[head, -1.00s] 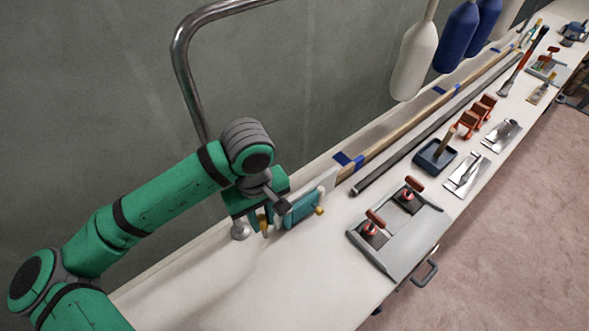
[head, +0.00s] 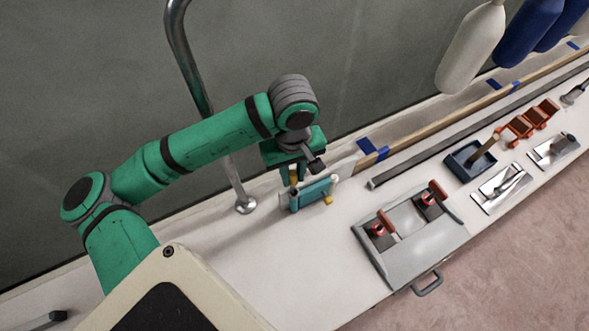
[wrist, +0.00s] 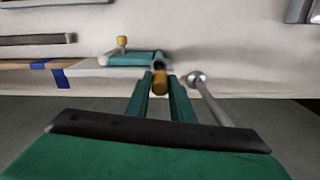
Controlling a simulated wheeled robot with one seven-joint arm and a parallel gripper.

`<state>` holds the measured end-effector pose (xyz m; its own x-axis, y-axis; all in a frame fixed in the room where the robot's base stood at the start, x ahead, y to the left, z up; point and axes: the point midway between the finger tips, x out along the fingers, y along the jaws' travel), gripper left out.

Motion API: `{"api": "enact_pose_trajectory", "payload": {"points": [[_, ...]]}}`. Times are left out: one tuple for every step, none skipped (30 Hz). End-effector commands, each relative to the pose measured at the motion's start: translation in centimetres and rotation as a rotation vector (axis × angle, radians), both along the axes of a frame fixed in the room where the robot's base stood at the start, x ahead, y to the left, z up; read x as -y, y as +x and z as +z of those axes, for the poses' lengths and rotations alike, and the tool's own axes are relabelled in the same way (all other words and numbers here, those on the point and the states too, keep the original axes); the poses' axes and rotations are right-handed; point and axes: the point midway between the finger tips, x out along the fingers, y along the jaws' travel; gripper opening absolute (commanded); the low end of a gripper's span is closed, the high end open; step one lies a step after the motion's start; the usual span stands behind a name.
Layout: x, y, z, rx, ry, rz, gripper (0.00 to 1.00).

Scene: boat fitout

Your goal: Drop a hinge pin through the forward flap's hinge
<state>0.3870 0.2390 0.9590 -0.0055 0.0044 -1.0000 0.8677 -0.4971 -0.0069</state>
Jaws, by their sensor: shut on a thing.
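My gripper (head: 293,178) is shut on a brass-yellow hinge pin (wrist: 160,84), which shows between its two green fingers in the wrist view. The teal flap (head: 315,192) stands on the white counter, just right of my fingers in the head view. It also shows beyond and left of the fingers in the wrist view (wrist: 132,59). A yellow knob (head: 328,200) sticks out from the flap's face. The pin appears at the flap's near left end.
A steel rail post (head: 236,180) stands on the counter just left of my gripper. A grey plate with red-handled clamps (head: 420,240) lies to the right. A dark bar (head: 425,158) and a wooden strip run along the back.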

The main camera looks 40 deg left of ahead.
Motion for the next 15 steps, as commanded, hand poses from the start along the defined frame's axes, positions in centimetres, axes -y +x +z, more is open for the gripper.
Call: {"api": "enact_pose_trajectory", "payload": {"points": [[0.1, 0.0, -0.3, -0.001, -0.002, 0.0, 0.0], [0.1, 0.0, -0.5, -0.001, -0.002, -0.001, 0.0], [0.1, 0.0, -0.7, -0.001, -0.002, -0.001, 0.0], [0.1, 0.0, -0.8, -0.001, -0.002, 0.0, 0.0], [0.1, 0.0, -1.0, -0.001, -0.002, 0.0, 0.0], [0.1, 0.0, -1.2, 0.0, -0.001, 0.0, 0.0], [0.1, 0.0, -1.3, 0.0, -0.001, 0.0, 0.0], [0.1, 0.0, -1.5, -0.001, -0.001, -0.001, 0.0], [0.1, 0.0, -1.7, -0.001, -0.002, -0.002, 0.0], [0.1, 0.0, -1.8, -0.002, -0.001, -0.002, 0.0], [0.1, 0.0, -2.0, -0.002, -0.001, -0.002, 0.0], [0.1, 0.0, -2.2, -0.001, 0.0, -0.002, 0.0], [0.1, 0.0, -2.3, -0.001, 0.0, -0.002, 0.0], [0.1, 0.0, -2.5, -0.001, 0.0, -0.002, 0.0], [0.1, 0.1, -2.7, -0.001, 0.0, -0.002, 0.0]]}}
